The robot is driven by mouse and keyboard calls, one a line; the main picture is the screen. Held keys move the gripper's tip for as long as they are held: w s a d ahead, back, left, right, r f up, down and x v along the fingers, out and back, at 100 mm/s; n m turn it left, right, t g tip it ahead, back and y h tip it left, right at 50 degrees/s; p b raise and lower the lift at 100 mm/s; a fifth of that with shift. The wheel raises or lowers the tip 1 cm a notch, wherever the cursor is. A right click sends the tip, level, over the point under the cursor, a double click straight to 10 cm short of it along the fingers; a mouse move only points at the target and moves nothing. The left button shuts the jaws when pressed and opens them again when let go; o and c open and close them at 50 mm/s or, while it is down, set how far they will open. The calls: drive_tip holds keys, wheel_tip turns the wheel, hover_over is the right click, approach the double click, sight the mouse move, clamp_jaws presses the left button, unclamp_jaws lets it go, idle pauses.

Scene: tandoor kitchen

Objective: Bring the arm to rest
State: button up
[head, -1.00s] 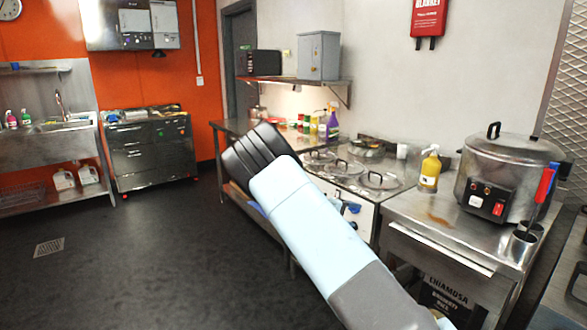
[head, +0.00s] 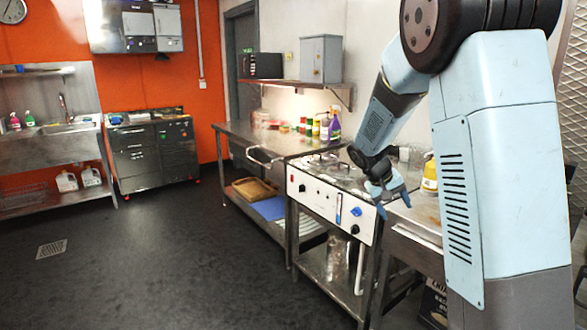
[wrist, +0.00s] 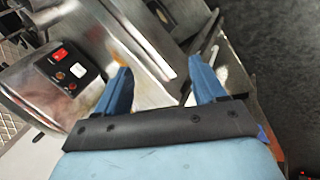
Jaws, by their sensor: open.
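My gripper (head: 392,203) has two blue fingers and hangs at the end of my folded arm, pointing down in front of the steel counter on the right. In the wrist view my gripper (wrist: 162,88) shows its fingers spread apart with nothing between them. Behind the fingers lie the steel counter top (wrist: 150,92) and the steel cooker (wrist: 45,85) with its red switch. In the head view my arm hides the cooker and part of the counter.
A white-fronted bain-marie (head: 325,205) with knobs stands just left of my gripper. A yellow bottle (head: 429,178) is partly hidden behind my arm. A steel table (head: 235,133) runs along the wall. The dark floor (head: 170,265) at left is clear.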

drive_tip(key=s+a+r+t+y, duration=0.1)
drive_tip(key=s+r, duration=0.3)
drive_tip(key=s, duration=0.6)
drive_tip(key=s+a+r+t+y, duration=0.1)
drive_tip(key=s+r, duration=0.4)
drive_tip(key=s, duration=0.6)
drive_tip(key=s+a+r+t+y, duration=0.2)
drive_tip(key=s+a+r+y, duration=0.1)
drive_tip(key=s, duration=0.8)
drive_tip(key=shift+a+r+y, duration=0.2)
drive_tip(key=shift+r+y, duration=0.2)
drive_tip(key=shift+r, duration=0.4)
